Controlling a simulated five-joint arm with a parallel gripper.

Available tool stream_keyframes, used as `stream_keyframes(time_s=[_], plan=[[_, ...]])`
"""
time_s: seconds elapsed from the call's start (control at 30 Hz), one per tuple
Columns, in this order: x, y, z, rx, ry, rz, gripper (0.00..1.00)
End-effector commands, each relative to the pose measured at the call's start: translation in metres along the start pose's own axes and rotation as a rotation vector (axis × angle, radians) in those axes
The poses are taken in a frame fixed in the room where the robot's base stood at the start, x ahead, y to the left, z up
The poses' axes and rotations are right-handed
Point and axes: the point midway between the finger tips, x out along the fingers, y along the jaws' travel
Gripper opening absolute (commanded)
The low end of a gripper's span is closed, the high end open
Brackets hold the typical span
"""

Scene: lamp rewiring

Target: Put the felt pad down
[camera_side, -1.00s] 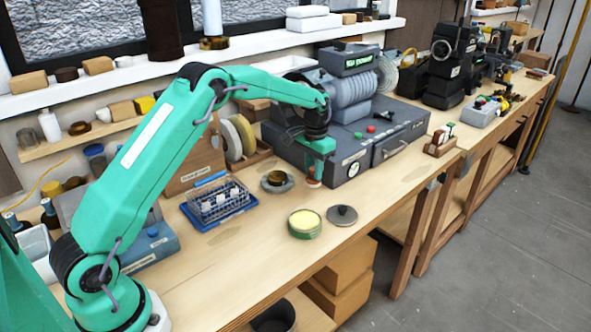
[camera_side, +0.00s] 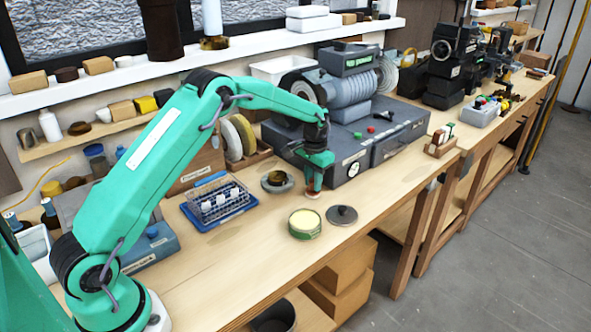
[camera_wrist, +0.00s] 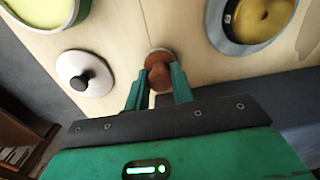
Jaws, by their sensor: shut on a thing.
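The felt pad (camera_side: 313,193) is a small round reddish-brown piece with a paler base, in front of the grey machine in the side view. In the wrist view the pad (camera_wrist: 159,55) is between my two green fingertips, its round base spreading beyond them. My gripper (camera_side: 317,178) points down and is shut on the pad's upper part; it also shows in the wrist view (camera_wrist: 159,82). The pad's base is at the bench top (camera_side: 270,238) or very close to it; I cannot tell whether it touches.
An open green tin (camera_side: 304,224) with pale yellow contents and a round knobbed lid (camera_side: 342,215) are on the near side. A grey dish (camera_side: 277,183) with amber contents is left of the pad. A blue rack (camera_side: 219,203) stands further left. The grey machine (camera_side: 340,150) is close behind.

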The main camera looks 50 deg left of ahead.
Motion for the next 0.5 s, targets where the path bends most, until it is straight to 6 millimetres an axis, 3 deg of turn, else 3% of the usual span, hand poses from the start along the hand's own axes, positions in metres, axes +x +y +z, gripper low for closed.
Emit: stream_keyframes(time_s=[0.13,0.17,0.23,0.5], plan=[[0.0037,0.0,0.0002,0.0,-0.001,0.0,0.07],[0.0033,0.0,0.0001,0.0,-0.001,0.0,0.3],[0.0033,0.0,0.0001,0.0,-0.001,0.0,0.43],[0.003,0.0,0.0001,0.0,-0.001,0.0,0.45]])
